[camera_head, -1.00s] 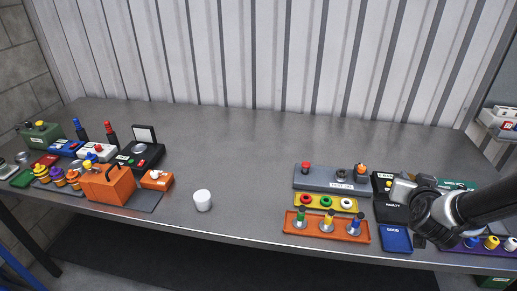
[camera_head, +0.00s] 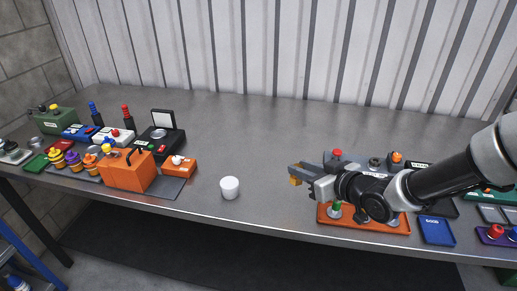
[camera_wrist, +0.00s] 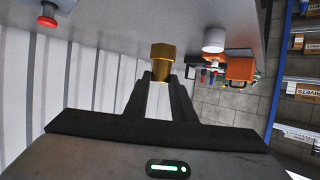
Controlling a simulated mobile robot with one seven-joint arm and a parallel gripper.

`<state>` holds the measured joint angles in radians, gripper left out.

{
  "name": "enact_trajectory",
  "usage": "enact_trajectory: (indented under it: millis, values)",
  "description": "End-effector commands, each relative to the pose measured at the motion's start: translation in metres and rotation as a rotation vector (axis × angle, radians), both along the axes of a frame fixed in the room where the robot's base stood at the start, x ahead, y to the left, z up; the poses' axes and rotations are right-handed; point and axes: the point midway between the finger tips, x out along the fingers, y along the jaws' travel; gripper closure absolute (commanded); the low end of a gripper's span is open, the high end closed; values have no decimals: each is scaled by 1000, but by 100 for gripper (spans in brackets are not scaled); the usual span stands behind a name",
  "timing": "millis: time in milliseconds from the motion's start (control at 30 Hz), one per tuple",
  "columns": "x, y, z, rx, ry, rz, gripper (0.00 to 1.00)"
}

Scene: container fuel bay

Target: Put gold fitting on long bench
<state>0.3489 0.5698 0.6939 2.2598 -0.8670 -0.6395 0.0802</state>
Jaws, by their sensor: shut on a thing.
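The gold fitting (camera_wrist: 163,55) is a brass-coloured piece with a hex head, held between my fingertips in the wrist view. In the wrist view my gripper (camera_wrist: 161,78) points toward the bench top. I cannot tell how high the fitting is above the surface.
A white cup (camera_head: 229,188) stands left of my gripper near the front edge. An orange box (camera_head: 128,171) and a small orange block (camera_head: 179,166) are further left. An orange tray (camera_head: 345,219) lies under my arm. The bench's middle and back are clear.

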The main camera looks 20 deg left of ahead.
Motion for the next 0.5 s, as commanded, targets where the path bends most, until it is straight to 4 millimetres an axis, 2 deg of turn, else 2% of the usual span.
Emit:
enact_trajectory:
  millis: [267,500]
  values:
    - [-5,5,-51,-2,4,22,100]
    - [-4,4,-70,-3,0,20,100]
